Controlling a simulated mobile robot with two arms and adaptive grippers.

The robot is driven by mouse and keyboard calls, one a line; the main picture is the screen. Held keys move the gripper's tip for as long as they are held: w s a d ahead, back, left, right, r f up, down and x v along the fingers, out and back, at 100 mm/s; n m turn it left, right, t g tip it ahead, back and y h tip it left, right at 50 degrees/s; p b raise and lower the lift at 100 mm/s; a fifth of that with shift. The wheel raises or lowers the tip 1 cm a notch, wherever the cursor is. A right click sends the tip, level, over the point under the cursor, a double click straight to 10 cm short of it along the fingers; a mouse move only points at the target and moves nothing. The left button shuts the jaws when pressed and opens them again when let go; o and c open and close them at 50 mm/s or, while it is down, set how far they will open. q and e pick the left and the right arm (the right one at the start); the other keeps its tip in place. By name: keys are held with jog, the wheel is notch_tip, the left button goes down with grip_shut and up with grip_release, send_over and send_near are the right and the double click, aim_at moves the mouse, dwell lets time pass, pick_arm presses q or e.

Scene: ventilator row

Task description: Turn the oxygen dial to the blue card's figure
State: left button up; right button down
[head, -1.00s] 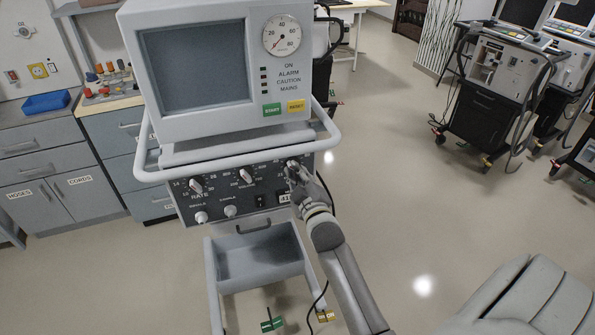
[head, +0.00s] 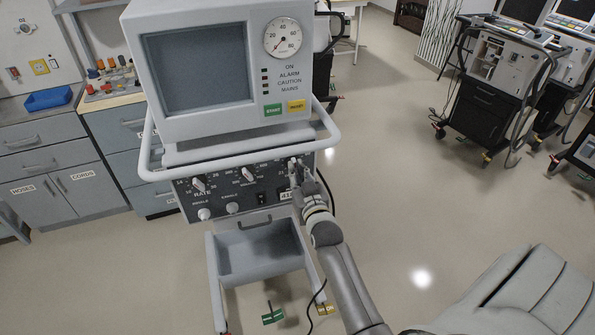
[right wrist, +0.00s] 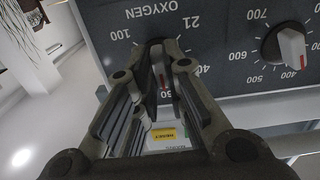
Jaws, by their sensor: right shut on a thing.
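The ventilator (head: 232,150) stands ahead in the head view, with a dark dial panel below its screen. The oxygen dial (right wrist: 159,72) is at the panel's right end, under the word OXYGEN in the right wrist view. My right gripper (right wrist: 160,62) is shut on its pale knob, one finger on each side. The knob's red mark points down in that view, by a partly hidden figure. In the head view my right gripper (head: 297,172) covers most of the dial. I see no blue card. My left gripper is not in view.
A volume dial (right wrist: 292,48) sits beside the oxygen dial. A pale rail (head: 325,150) runs around the ventilator above the panel. Counters with a blue tray (head: 48,98) stand at left. Other ventilators (head: 492,85) stand at right, with open floor between.

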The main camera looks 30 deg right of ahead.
jog(key=shift+f+m, duration=0.1)
jog(key=shift+m, duration=0.2)
jog(key=c, duration=1.5)
grip_release()
jog(key=shift+s, duration=0.1)
jog(key=v, duration=1.1)
jog(key=shift+s+a, duration=0.15)
jog(key=shift+s, duration=0.25)
